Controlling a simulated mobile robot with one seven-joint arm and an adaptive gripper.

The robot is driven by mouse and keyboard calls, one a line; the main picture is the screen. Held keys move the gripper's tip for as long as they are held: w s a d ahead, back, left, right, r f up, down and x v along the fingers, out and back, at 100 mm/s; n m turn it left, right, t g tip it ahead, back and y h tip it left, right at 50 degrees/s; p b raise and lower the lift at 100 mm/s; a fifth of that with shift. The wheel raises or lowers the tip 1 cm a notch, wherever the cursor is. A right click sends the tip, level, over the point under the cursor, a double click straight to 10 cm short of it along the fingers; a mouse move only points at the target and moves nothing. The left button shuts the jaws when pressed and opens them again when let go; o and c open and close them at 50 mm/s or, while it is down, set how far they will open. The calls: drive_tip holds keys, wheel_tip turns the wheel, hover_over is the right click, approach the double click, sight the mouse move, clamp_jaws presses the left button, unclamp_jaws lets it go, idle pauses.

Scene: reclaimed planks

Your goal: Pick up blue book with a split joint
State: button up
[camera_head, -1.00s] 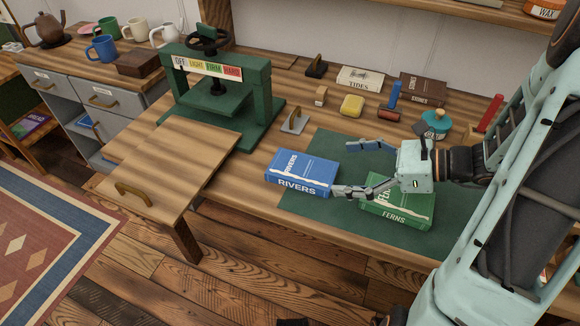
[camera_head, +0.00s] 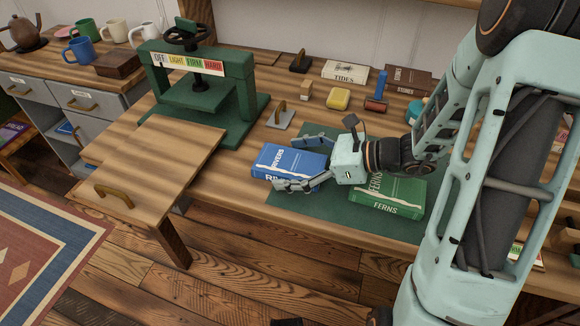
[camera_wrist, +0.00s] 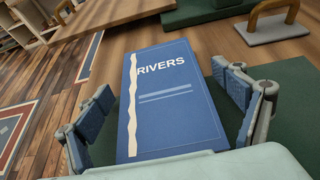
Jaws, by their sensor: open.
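The blue book (camera_head: 290,162), titled RIVERS, lies flat at the left edge of the green mat (camera_head: 330,219). A pale, ragged split runs along its spine side. In the wrist view the blue book (camera_wrist: 172,100) fills the middle, cover up. My gripper (camera_head: 300,162) is open, its fingers on either side of the book. In the wrist view the gripper (camera_wrist: 168,115) shows one finger left and one right of the book, with a gap visible at the right. Whether the left finger touches cannot be told. My palm hides the book's near end.
A green book (camera_head: 385,195), titled FERNS, lies right of my gripper. A green press (camera_head: 205,90) stands behind left, with a grey handled tool (camera_head: 281,117) beside it. A yellow block (camera_head: 339,98) and the TIDES book (camera_head: 345,71) lie farther back.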

drive_tip(key=c, duration=1.4)
drive_tip(key=shift+r, duration=0.15)
